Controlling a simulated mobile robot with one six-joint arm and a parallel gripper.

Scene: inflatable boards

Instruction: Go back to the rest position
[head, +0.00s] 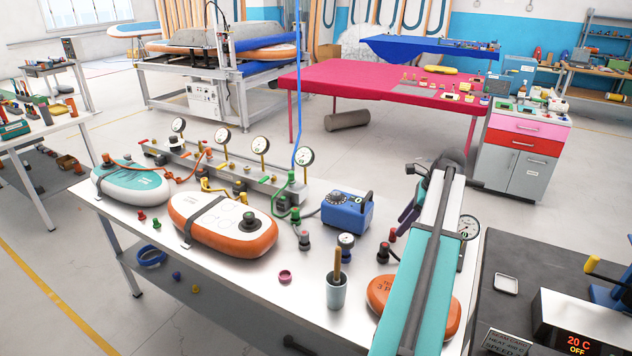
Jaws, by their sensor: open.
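My arm rises from the bottom right over the right end of the white worktable (330,290), its teal and grey link reaching a dark joint at the top. Dark parts just left of that joint look like my gripper (416,168), partly hidden by the arm. It looks open, with nothing seen between its jaws. It appears to stand above the table top, apart from the things on it.
An orange board (222,222), a teal board (131,182), a blue box (347,210) and a grey cup (336,292) stand on the worktable. An orange disc (380,297) lies partly behind my arm. A dark bench with a display (578,335) is at right.

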